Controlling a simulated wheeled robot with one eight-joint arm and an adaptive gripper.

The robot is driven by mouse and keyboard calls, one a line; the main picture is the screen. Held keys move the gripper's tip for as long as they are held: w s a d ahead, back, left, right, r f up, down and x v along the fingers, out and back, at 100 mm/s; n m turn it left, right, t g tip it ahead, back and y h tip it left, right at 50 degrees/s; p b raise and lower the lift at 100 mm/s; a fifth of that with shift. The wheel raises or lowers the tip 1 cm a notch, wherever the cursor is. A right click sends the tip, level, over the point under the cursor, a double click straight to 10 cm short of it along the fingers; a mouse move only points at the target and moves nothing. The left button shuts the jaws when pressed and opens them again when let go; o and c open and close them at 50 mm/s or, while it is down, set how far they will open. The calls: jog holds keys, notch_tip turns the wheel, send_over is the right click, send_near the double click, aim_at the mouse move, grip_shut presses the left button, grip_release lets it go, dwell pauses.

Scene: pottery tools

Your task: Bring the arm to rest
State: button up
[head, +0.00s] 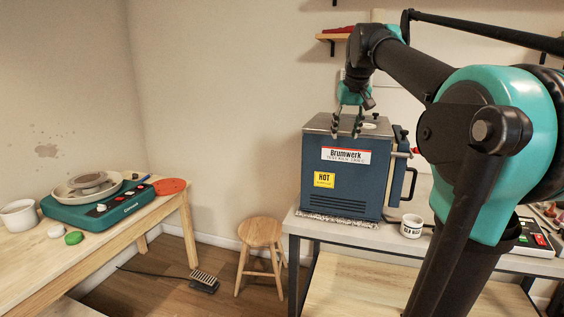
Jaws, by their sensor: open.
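My gripper (347,123) is at the end of my teal and black arm, pointing down. Its two dark fingers are spread apart, with nothing visible between them. It is in front of or just over the top of the blue kiln (342,190), which is labelled Brumwerk and carries a yellow HOT sign. I cannot tell whether the fingers touch the kiln. My arm reaches across the right side of the view, bent, and hides part of the wall and bench there.
The kiln stands on a grey bench (350,236) beside a white labelled jar (411,226). A wooden stool (261,236) stands left of it. A wooden table (95,247) at left holds a teal pottery wheel (108,207). A shelf (334,38) hangs behind my arm.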

jog(key=s+f, duration=0.3)
jog(key=f, duration=1.1)
jog(key=s+f, duration=1.1)
jog(key=f, duration=0.3)
jog(key=s+f, duration=1.1)
jog(key=f, duration=0.2)
jog(key=shift+a+f+m, duration=0.2)
jog(key=shift+f+m, duration=0.1)
jog(key=shift+f, duration=0.1)
